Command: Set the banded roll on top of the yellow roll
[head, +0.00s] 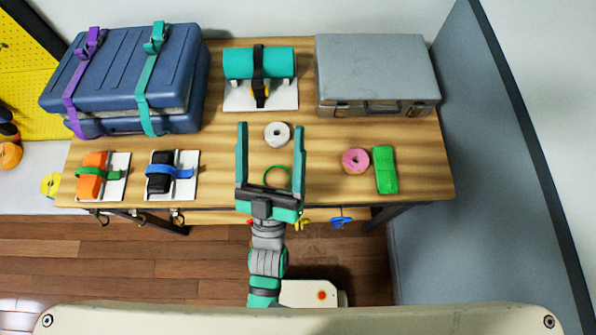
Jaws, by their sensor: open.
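My gripper (271,127) is open and empty, its two long teal fingers pointing away from me over the table's middle. A pale grey-white roll (277,134) lies flat between the fingertips in the picture; I cannot tell the height gap. A yellow roll (50,184) lies at the far left, on a grey surface beside the table. A teal cylinder (235,64) with a black strap lies on a white base at the back. No band shows clearly on the small rolls, so I cannot tell which is the banded one.
A strapped blue case (115,85) and a grey metal case (378,70) fill the wooden table's back corners. Strapped orange (92,172) and black (160,172) items sit front left. A green block (385,170) touches or nearly touches the pink roll. A grey partition stands right.

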